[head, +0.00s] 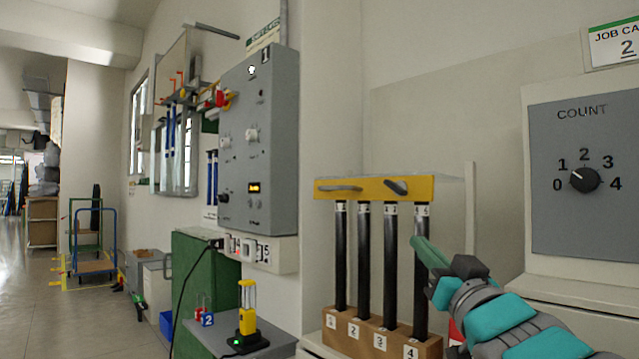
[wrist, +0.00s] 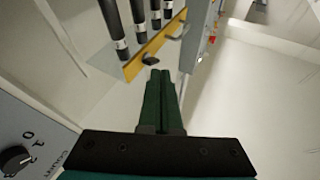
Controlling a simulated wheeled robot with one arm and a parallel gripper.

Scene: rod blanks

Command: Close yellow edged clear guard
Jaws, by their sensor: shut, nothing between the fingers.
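The guard's yellow edge (head: 375,188) runs across the tops of several black rods (head: 390,260) in the head view. It carries a grey handle at left and a darker one at right. A thin clear panel seems to run back from the edge, roughly level; it is hard to see. In the wrist view the yellow edge (wrist: 138,62) lies just past my fingertips. My gripper (head: 418,242) is shut and empty, in front of the rightmost rod and below the yellow edge. It also shows in the wrist view (wrist: 160,72). I cannot tell whether it touches anything.
The rods stand in a numbered wooden block (head: 378,335). A COUNT panel with a dial (head: 584,180) is at right. A grey control box (head: 258,140) is on the wall at left. A yellow lamp-like device (head: 247,320) stands on a bench. The floor is open at far left.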

